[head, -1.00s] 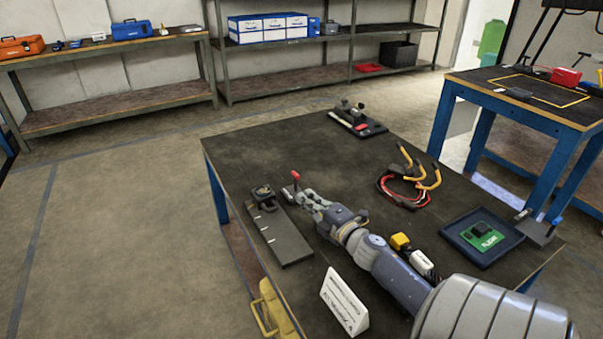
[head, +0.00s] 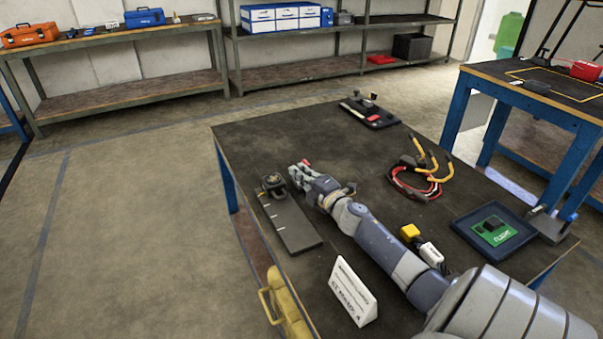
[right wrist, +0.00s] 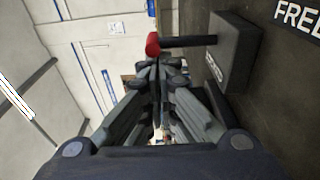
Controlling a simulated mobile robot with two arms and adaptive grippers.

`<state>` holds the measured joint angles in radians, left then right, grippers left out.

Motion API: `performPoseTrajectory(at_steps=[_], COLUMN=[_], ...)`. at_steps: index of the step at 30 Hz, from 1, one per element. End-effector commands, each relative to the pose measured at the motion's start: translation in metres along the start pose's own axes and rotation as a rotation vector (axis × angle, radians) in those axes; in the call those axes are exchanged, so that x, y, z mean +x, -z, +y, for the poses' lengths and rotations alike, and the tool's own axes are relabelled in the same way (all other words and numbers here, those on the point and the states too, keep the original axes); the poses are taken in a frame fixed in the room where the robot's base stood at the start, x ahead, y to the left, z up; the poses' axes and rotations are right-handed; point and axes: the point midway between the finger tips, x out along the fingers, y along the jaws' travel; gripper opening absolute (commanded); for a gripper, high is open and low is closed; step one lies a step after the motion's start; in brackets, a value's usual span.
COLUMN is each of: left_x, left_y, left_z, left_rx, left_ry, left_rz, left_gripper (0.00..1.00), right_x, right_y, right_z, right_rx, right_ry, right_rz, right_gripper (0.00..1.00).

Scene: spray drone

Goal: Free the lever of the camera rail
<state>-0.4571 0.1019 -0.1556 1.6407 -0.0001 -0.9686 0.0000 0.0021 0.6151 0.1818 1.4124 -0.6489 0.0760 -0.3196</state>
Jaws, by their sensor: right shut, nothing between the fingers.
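The camera rail (head: 292,224) is a long dark grey plate lying near the left edge of the dark table, with a black camera mount (head: 272,186) at its far end. The lever's red knob (head: 306,162) peeks out behind my right gripper (head: 297,174), which hides most of the lever in the head view. In the right wrist view the red knob (right wrist: 153,45) sits on a dark rod (right wrist: 190,41) from a dark block (right wrist: 234,55). My right gripper (right wrist: 158,72) is shut and empty, its tips close below the knob; contact is unclear. My left gripper is out of view.
A white sign (head: 352,291) and a yellow-and-white connector (head: 424,246) stand near my right forearm. The far left of the table is clear.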

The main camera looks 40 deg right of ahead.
Motion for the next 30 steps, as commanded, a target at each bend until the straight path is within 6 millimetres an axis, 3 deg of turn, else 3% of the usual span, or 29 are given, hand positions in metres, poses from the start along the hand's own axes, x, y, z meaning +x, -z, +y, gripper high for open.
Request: performPoseTrajectory(at_steps=[11, 23, 30], left_x=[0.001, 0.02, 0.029], left_y=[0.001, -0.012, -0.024], left_z=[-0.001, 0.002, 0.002], left_rx=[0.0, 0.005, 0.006], left_ry=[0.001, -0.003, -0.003], left_rz=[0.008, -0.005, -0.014], left_gripper=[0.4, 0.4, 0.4], right_x=[-0.001, -0.003, -0.005], right_y=[-0.003, -0.017, -0.031], right_z=[0.002, 0.007, 0.009], right_rx=[0.059, 0.276, 0.273], right_ry=[-0.008, -0.038, -0.038], right_rz=[-0.001, -0.002, -0.001], right_gripper=[0.0, 0.0, 0.0])
